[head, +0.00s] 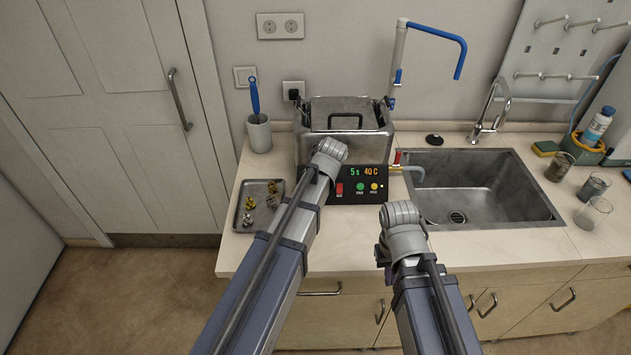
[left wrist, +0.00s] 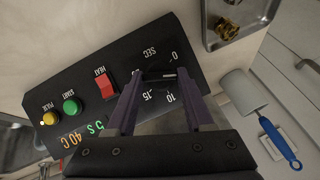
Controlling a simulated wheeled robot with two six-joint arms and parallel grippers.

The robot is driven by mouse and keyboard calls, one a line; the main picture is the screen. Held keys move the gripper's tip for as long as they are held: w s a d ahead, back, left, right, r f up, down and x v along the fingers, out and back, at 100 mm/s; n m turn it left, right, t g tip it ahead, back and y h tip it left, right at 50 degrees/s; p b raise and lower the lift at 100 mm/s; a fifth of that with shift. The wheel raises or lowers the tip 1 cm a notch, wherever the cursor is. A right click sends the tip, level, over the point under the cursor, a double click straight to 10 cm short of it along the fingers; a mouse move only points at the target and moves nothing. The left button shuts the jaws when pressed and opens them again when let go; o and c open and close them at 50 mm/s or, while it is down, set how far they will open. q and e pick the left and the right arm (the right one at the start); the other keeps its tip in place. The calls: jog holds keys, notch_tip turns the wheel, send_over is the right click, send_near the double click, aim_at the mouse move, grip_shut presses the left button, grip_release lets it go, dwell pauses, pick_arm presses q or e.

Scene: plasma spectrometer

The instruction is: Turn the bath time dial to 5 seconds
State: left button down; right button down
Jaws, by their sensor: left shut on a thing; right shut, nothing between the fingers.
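The ultrasonic bath (head: 350,118), a metal tank with a lid and black handle, stands on the counter. Its black front panel (head: 347,195) shows 5 s and 40 C, above a red HEAT switch, green START button and yellow PULSE button. In the left wrist view, the black bath time dial (left wrist: 162,76) sits between the fingers of my left gripper (left wrist: 163,84), which is shut on it. SEC, 0, 10 and 15 are readable around it; the pointer is not clear. The head view hides the dial behind my left arm. My right gripper (head: 400,222) is shut and empty at the counter's front.
A metal tray (head: 240,216) with small metal parts lies left of the panel, near a grey cup (head: 259,136) holding a blue-handled tool. A sink (head: 510,215) is at the right, with several beakers beyond it.

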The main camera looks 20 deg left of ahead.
pick_arm(q)
jog(key=shift+s+d+f+m+y, duration=0.1)
jog(key=shift+m+y, duration=0.3)
jog(key=shift+m, duration=0.2)
dwell(0.3)
jog(key=shift+c, duration=1.4)
grip_release()
jog(key=p+v, duration=0.6)
jog(key=v, duration=0.1)
jog(key=shift+s+r, duration=0.15)
jog(key=shift+r, duration=0.2)
jog(key=shift+d, duration=0.2)
